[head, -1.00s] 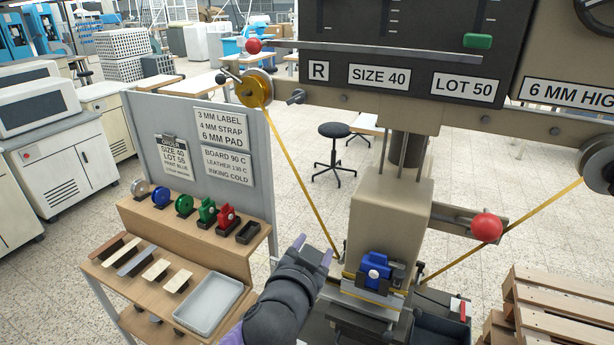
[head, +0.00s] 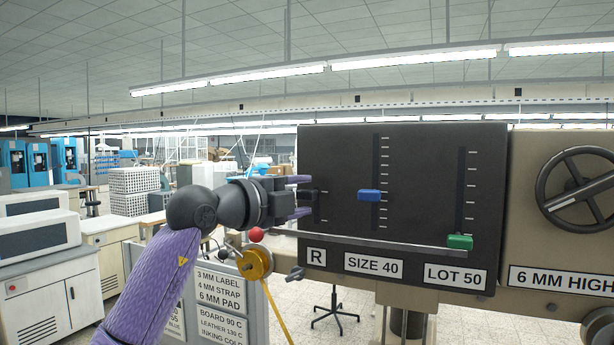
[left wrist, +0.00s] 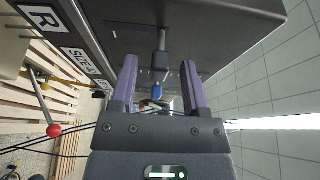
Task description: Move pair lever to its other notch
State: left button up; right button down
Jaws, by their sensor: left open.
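The pair lever, as I take it, is the black knob (head: 310,197) in the leftmost slot of the dark panel (head: 420,150), above the R plate (head: 317,256). It sits near the upper of two visible tick marks. My left gripper (head: 303,196) is open at the panel's left edge, with its purple fingers one above and one below the knob. In the left wrist view the black knob (left wrist: 162,61) shows between the open fingers, apart from both. The gripper partly hides the slot. My right gripper is out of view.
A blue slider (head: 369,196) and a green slider (head: 460,242) stand in the slots to the right. A long metal bar (head: 380,242) crosses below the slots, with a red ball (head: 256,234) near its left end. A handwheel (head: 580,190) is at far right.

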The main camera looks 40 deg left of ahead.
pick_arm(q)
jog(key=shift+w+d, duration=0.2)
jog(key=shift+w, duration=0.65)
jog(key=shift+c, duration=0.3)
grip_shut()
dwell(0.4)
